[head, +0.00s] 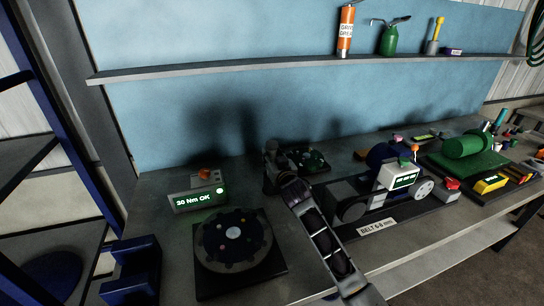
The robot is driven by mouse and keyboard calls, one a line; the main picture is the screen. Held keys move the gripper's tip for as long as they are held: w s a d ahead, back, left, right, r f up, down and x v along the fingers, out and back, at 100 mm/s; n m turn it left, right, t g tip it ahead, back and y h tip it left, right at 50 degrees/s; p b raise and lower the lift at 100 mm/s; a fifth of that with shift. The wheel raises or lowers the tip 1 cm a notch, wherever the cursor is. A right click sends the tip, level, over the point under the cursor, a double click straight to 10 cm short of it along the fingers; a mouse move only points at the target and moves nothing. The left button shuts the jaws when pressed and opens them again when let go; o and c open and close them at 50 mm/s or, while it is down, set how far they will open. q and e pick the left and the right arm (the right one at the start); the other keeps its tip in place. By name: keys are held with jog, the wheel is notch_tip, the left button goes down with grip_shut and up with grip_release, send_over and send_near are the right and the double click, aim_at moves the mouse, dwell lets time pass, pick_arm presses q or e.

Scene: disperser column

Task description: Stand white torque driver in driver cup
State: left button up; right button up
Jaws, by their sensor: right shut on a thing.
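My right gripper (272,158) is at the end of my right arm, which reaches up from the lower right to the back of the bench. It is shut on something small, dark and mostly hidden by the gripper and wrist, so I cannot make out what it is. I cannot pick out the white torque driver anywhere in the head view. I cannot pick out the driver cup for certain either. My left gripper is not in view.
A round dark fixture (234,238) and a "30 Nm OK" display (199,200) stand left of my arm. A belt machine (386,180) is close on its right. A green cylinder (463,146) lies farther right. A shelf (290,63) crosses the blue wall.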

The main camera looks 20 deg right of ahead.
jog(key=shift+r, duration=0.15)
jog(key=o, duration=1.1)
jog(key=s, duration=1.2)
jog(key=shift+d, duration=0.2)
dwell(0.3)
notch_tip(320, 180, up, 10)
jog(key=p, duration=1)
